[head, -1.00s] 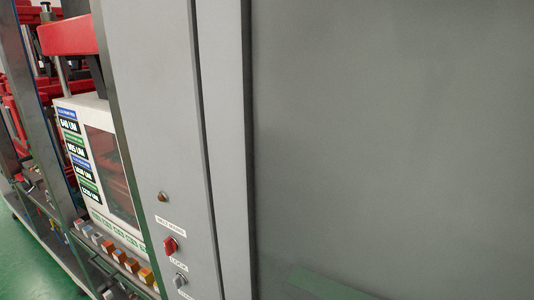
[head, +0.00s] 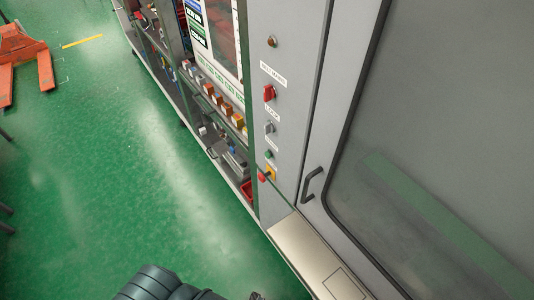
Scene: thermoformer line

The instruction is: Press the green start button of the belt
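A small green button (head: 268,155) sits on the narrow grey control panel (head: 284,70) in the head view, below a grey switch (head: 270,128) and a red rotary switch (head: 269,93). Just under it is a red knob on a yellow plate (head: 270,173). Labels run beside the switches, too small to read surely. A dark ribbed part of my own arm shows at the bottom edge, well below the panel and apart from it. Neither gripper can be made out in this view.
A door handle (head: 312,184) and a large glazed door (head: 440,150) are right of the panel. A beige ledge (head: 310,262) juts out below. The green floor (head: 120,150) is open; an orange pallet truck (head: 22,60) stands far left.

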